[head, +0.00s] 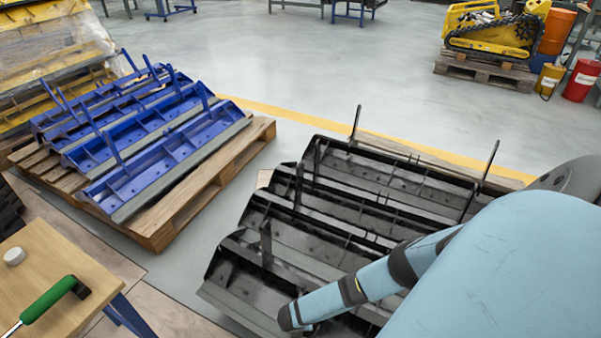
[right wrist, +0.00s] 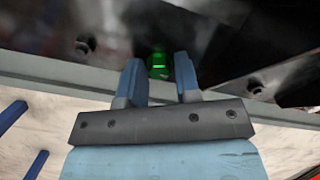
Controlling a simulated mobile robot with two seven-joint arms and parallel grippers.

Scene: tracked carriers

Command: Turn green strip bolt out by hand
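A bright green bolt (right wrist: 158,66) shows in the right wrist view, set in the dark face of a black strip (right wrist: 215,35). My right gripper (right wrist: 159,75) has its two blue fingers apart, one on each side of the bolt as seen here. There is a gap between each finger and the bolt, and I cannot tell how far the tips are from it in depth. In the head view my right arm reaches down over the near end of the black strips (head: 330,225); the bolt is hidden there. My left gripper is not in view.
A wooden table (head: 50,250) at the lower left holds a green-handled tool (head: 48,300) and a small white disc (head: 14,256). Blue strips (head: 150,140) lie on a wooden pallet (head: 205,200). Dark bolts (right wrist: 255,87) flank the green one. Open floor lies beyond.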

